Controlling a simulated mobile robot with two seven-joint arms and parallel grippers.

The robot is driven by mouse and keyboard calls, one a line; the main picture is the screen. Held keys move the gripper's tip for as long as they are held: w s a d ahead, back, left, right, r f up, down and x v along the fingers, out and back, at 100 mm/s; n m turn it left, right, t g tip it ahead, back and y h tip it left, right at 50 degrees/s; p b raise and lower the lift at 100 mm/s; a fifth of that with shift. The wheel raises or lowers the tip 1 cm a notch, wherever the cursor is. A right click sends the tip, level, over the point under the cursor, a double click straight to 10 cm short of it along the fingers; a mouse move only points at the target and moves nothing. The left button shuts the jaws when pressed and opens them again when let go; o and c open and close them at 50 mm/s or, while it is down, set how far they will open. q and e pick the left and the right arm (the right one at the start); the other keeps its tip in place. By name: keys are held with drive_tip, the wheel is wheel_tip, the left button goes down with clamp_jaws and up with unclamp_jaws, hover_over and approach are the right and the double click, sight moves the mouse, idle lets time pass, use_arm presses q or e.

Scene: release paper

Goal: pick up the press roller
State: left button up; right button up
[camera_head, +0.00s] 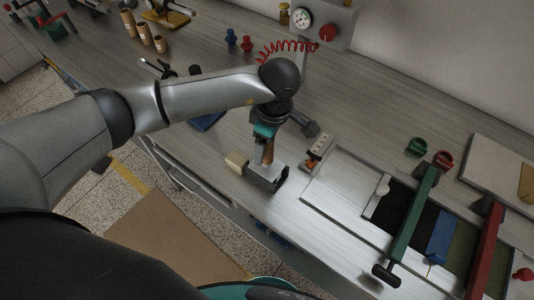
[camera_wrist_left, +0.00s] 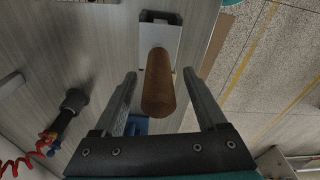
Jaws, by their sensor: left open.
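The press roller stands on the bench, with a brown wooden handle (camera_head: 268,152) above a grey metal frame (camera_head: 267,176). In the left wrist view its handle (camera_wrist_left: 158,85) points toward the camera and the pale metal frame (camera_wrist_left: 160,38) lies beyond it. My left gripper (camera_head: 265,141) is over the roller. In the left wrist view its two fingers (camera_wrist_left: 159,74) are apart, one on each side of the handle, with visible gaps. The fingertips are mostly hidden in the head view. My right gripper is not in view.
A beige block (camera_head: 237,163) is close left of the roller. A small wooden block with orange parts (camera_head: 318,152) is to its right. A frame with green (camera_head: 413,222) and red (camera_head: 485,250) bars lies further right. A red coiled hose (camera_head: 283,47) is behind.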

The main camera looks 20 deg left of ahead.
use_arm(q)
drive_tip(key=shift+f, duration=1.85)
clamp_jaws()
drive_tip(key=shift+w+r, duration=0.1)
